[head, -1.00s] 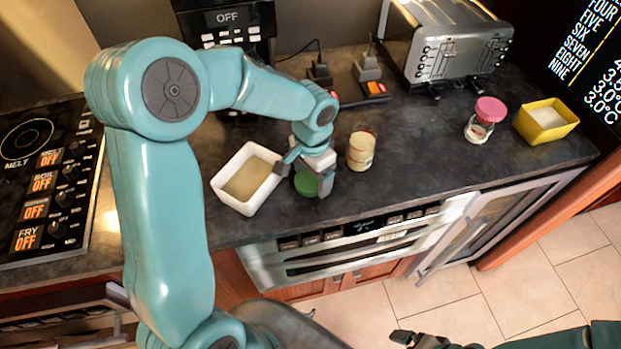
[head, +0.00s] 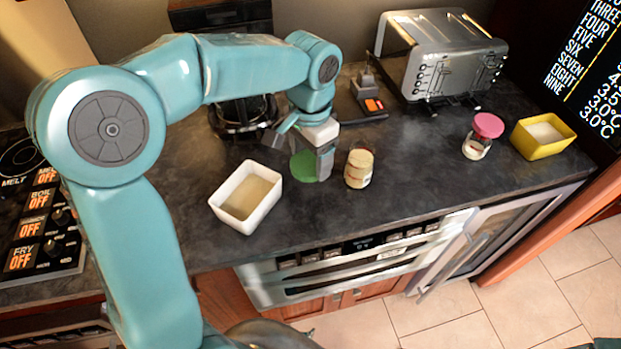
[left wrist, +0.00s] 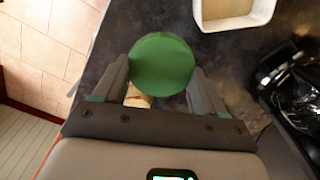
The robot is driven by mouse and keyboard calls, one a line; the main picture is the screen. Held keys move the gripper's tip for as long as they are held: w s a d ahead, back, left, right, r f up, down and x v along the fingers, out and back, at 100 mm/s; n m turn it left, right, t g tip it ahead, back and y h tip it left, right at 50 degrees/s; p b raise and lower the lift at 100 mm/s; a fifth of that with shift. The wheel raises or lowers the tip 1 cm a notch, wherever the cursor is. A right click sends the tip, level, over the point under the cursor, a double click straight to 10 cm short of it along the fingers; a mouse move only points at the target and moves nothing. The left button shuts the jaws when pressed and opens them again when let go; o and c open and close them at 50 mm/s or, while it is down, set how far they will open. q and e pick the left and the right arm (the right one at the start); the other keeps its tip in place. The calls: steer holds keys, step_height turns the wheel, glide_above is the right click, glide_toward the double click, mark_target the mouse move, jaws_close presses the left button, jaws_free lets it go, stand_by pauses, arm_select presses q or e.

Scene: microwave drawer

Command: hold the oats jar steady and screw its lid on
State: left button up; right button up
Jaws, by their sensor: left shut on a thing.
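The green lid (head: 303,166) is held between the fingers of my left gripper (head: 307,155), which is shut on its edges. It appears raised above the counter, to the left of the oats jar. The oats jar (head: 359,168) stands upright on the dark counter, a clear jar with pale beige contents and no lid on it. In the left wrist view the round green lid (left wrist: 162,64) sits between the fingertips. Part of the jar (left wrist: 138,97) shows behind its lower edge. My right gripper is out of view.
A white tub (head: 246,197) with beige contents stands left of the jar. A pink-lidded jar (head: 482,135), a yellow tub (head: 543,137) and a toaster (head: 440,55) stand to the right. The counter's front edge lies close to the jar. Open counter lies right of it.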

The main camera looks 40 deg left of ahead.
mark_target(311, 161)
arm_select(q)
step_height(311, 161, up, 8)
steer(key=shift+f, duration=0.1)
stand_by(0.4)
